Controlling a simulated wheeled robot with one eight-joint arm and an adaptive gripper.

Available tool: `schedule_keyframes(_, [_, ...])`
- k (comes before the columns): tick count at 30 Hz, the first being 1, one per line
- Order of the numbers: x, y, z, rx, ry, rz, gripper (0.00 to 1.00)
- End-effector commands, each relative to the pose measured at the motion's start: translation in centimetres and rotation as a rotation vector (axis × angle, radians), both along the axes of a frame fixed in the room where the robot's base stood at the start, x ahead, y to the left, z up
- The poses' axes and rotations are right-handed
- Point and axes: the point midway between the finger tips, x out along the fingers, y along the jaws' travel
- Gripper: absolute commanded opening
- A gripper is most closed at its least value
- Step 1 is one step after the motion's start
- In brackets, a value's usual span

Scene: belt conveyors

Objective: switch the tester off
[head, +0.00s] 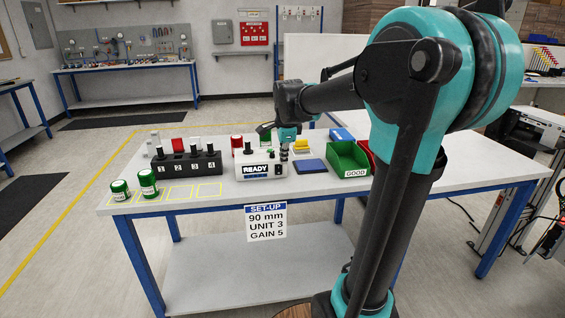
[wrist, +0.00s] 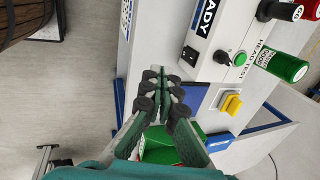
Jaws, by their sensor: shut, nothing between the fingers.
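The tester is a white box (head: 253,158) on the table, with a display reading READY (head: 257,170). In the wrist view its face (wrist: 218,62) carries a black knob (wrist: 222,57), a green button (wrist: 240,59) and a small dark fitting (wrist: 189,55) that looks like a switch; its position cannot be told. My gripper (wrist: 165,82) is shut and empty, its fingertips a little apart from the tester's lower edge in that view. In the head view my gripper (head: 285,150) hangs at the tester's right end and hides part of it.
A black rack numbered 1 to 4 (head: 186,168) stands left of the tester, with green cylinders (head: 148,182) in front. Right are a blue pad (head: 312,166), a yellow block (head: 301,146) and a green bin marked GOOD (head: 348,157). A set-up sign (head: 266,222) hangs from the table's front.

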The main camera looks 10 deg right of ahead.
Motion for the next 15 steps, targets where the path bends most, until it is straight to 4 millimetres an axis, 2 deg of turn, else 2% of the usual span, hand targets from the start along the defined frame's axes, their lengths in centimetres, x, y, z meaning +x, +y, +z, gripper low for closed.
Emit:
schedule_keyframes(12, [2.6,0.0,-7.6,0.0,0.0,0.0,0.0])
schedule_keyframes(14, [2.9,0.0,-8.6,0.0,0.0,0.0,0.0])
schedule_keyframes(15, [3.7,0.0,-8.5,0.0,0.0,0.0,0.0])
